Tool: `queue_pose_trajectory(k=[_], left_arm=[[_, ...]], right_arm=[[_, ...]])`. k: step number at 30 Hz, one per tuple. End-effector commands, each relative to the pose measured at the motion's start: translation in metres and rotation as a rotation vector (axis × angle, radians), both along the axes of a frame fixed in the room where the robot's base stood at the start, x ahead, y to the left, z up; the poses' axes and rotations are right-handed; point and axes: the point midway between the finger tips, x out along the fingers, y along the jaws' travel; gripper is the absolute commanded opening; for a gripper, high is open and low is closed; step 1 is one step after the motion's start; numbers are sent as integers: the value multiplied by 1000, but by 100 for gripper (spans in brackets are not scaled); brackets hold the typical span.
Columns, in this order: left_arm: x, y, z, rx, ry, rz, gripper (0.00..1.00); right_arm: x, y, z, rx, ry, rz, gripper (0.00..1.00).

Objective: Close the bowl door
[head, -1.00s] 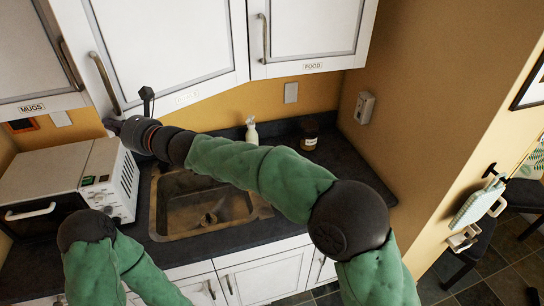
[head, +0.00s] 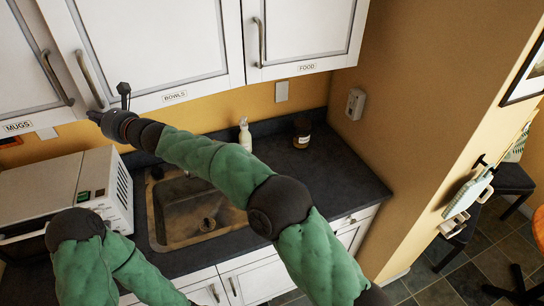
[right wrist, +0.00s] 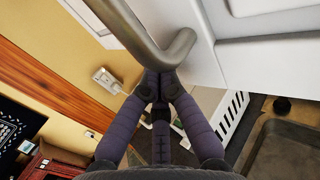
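The bowl door (head: 150,45) is the white cupboard door labelled BOWLS, in the middle of the head view. It looks nearly flush with the door beside it; whether a small gap remains is hard to tell. Its metal handle (head: 90,78) is at its left edge and shows large in the right wrist view (right wrist: 172,50). My right gripper (head: 97,115) is at the door's lower left corner, just below the handle. In the right wrist view its fingers (right wrist: 158,78) come together, with nothing seen between them. Contact with the door is unclear. My left gripper is not in view.
The MUGS door (head: 25,65) is at left and the FOOD door (head: 300,35) at right. Below are a white microwave (head: 65,190), a sink (head: 200,215), a soap bottle (head: 245,135) and a brown jar (head: 302,133). The counter right of the sink is mostly clear.

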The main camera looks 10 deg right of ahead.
Motion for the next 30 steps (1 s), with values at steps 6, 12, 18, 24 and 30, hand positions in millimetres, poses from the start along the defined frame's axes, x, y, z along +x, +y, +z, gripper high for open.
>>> queue_pose_trajectory(k=[6, 12, 18, 24, 30], left_arm=[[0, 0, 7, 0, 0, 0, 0], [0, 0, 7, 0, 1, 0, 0], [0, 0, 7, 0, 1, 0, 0], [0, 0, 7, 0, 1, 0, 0], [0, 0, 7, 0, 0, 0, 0]], right_arm=[[9, 2, 0, 0, 0, 1, 0], [10, 2, 0, 0, 0, 1, 0], [10, 2, 0, 0, 0, 1, 0], [10, 2, 0, 0, 0, 1, 0], [10, 2, 0, 0, 0, 1, 0]])
